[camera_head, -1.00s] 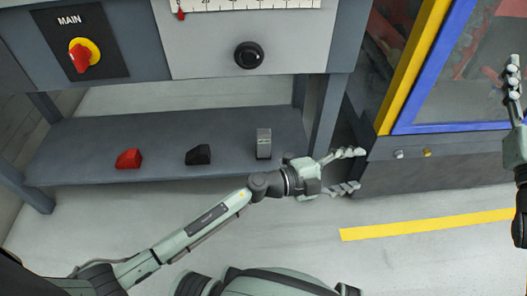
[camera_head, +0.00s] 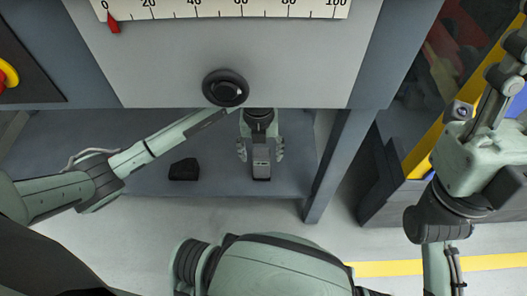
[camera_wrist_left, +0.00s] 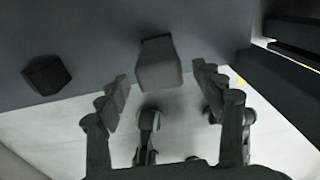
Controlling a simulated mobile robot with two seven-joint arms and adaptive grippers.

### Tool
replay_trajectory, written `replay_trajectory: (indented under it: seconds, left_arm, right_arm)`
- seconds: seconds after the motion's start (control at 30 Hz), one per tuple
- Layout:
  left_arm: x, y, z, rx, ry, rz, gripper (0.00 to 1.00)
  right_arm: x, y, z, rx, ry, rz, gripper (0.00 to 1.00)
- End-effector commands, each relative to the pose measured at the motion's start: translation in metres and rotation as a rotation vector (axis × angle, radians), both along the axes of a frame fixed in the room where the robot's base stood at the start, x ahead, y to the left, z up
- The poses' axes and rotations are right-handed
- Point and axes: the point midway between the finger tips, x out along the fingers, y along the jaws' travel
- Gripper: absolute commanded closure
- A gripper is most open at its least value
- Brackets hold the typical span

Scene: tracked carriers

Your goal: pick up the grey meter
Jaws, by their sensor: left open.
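The grey meter (camera_head: 261,158) is a small upright block on the low grey shelf (camera_head: 225,182), under the front panel. My left gripper (camera_head: 261,152) reaches down over it, with one finger on each side and gaps between fingers and meter. The left wrist view also shows the grey meter (camera_wrist_left: 159,65) between the open fingertips, apart from both. The gripper hides part of the meter's top in the head view. My right gripper (camera_head: 482,95) is at the right edge, well away from the meter; its fingertips are not clear.
A black block (camera_head: 184,170) stands on the shelf left of the meter; it also shows in the left wrist view (camera_wrist_left: 46,75). The panel with a black knob (camera_head: 225,88) overhangs the shelf. A shelf leg (camera_head: 340,165) rises right of the meter.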

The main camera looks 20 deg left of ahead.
Motion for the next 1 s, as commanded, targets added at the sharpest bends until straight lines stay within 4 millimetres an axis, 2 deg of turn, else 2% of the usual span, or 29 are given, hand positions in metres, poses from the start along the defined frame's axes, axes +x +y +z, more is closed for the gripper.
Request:
replay_trajectory:
  seconds: [0.17, 0.63, 0.97, 1.0]
  left_arm:
    - [0.004, 0.008, -0.007, 0.03, -0.005, 0.008, 0.33]
    - [0.005, 0.007, -0.069, 0.025, -0.004, 0.007, 0.33]
    - [0.006, 0.008, -0.074, 0.026, -0.007, 0.006, 0.33]
    - [0.006, 0.008, -0.074, 0.026, -0.007, 0.006, 0.38]
  right_arm:
    - [-0.007, 0.0, 0.005, 0.017, -0.033, 0.023, 0.6]
    - [-0.001, 0.005, 0.006, -0.03, -0.088, 0.026, 0.6]
    - [-0.001, 0.006, 0.009, -0.037, -0.095, 0.026, 0.6]
    - [-0.001, 0.006, 0.009, -0.037, -0.095, 0.026, 0.6]
